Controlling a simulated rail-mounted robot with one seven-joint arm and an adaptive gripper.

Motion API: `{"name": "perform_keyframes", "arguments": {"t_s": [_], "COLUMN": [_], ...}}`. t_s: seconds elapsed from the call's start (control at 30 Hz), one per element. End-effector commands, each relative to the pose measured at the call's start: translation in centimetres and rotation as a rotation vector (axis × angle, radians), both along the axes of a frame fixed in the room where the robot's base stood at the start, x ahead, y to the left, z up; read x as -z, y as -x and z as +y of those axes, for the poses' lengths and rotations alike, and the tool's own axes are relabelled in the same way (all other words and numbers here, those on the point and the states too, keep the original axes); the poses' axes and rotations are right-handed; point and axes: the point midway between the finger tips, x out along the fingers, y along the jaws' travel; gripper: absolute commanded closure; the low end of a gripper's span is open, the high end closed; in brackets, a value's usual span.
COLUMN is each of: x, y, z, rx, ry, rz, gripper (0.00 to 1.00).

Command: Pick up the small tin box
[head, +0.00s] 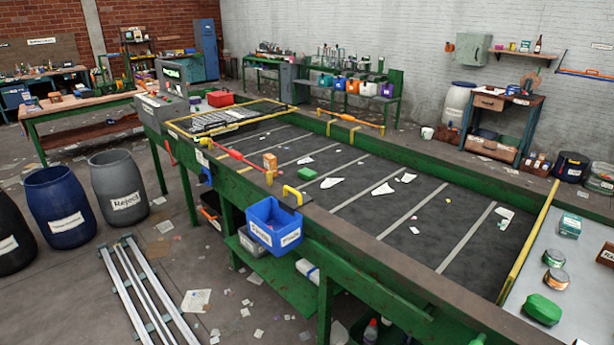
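My gripper is not in view. Several small items stand on the pale tabletop (530,268) at the belt's right end. Among them are a small dark green box with a light label (570,226), a round tin (554,258), another round tin with a coppery side (553,279) and a bright green rounded box (542,309). A small green block (307,173) lies on the dark belt (395,205). I cannot tell for sure which of these is the small tin box.
A yellow bar (528,243) divides belt and tabletop. White scraps (383,189) lie on the belt. Barrels (119,187) and metal rails (148,292) occupy the left floor.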

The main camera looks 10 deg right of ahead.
Motion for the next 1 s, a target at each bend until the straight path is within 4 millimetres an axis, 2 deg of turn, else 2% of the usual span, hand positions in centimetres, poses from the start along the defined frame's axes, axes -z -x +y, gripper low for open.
{"name": "perform_keyframes", "arguments": {"t_s": [0.47,0.6,1.0], "x": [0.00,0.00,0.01], "y": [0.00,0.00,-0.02], "z": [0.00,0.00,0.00], "rx": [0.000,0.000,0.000], "ry": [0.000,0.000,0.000], "rz": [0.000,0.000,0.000], "gripper": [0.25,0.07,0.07]}}
